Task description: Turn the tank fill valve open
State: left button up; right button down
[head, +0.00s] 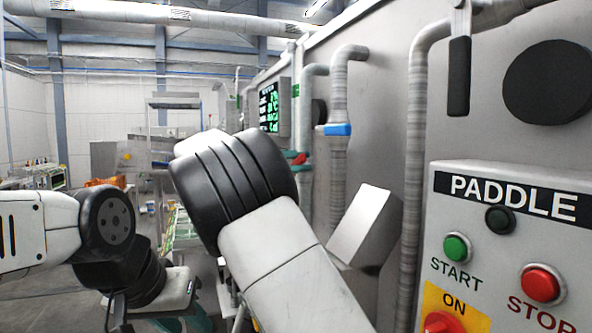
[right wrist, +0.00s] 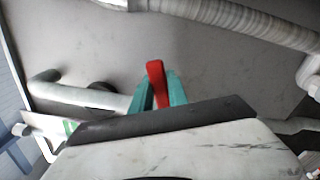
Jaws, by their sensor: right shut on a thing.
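The red valve handle (right wrist: 157,82) stands between the teal fingers of my right gripper (right wrist: 161,95) in the right wrist view. The gripper is shut on it. In the head view a bit of the red handle (head: 299,158) shows beside the grey pipe, past my right arm. Most of my right gripper is hidden there behind its own arm. No label on this valve is readable. My left gripper (head: 193,318) is low at the left in the head view, apart from the valve; its fingers are partly cut off and their opening cannot be judged.
A blue fitting (head: 337,130) sits on a nearer vertical pipe. A black lever (head: 459,76) hangs higher at the right. The PADDLE control box (head: 472,205) with START and STOP buttons stands close at the right. A green-lit screen (head: 269,108) is on the wall behind.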

jog(key=shift+w+a+r+n, duration=0.1)
jog(key=shift+w+r+n, duration=0.15)
jog(key=shift+n, duration=0.3)
jog(key=shift+w+a+r+n, duration=0.15)
jog(key=shift+r+n, duration=0.2)
jog(key=shift+n, duration=0.2)
jog(key=c, duration=1.3)
grip_release()
jog(key=shift+d, duration=0.1)
jog(key=shift+v, duration=3.95)
jog(key=shift+r, duration=0.1)
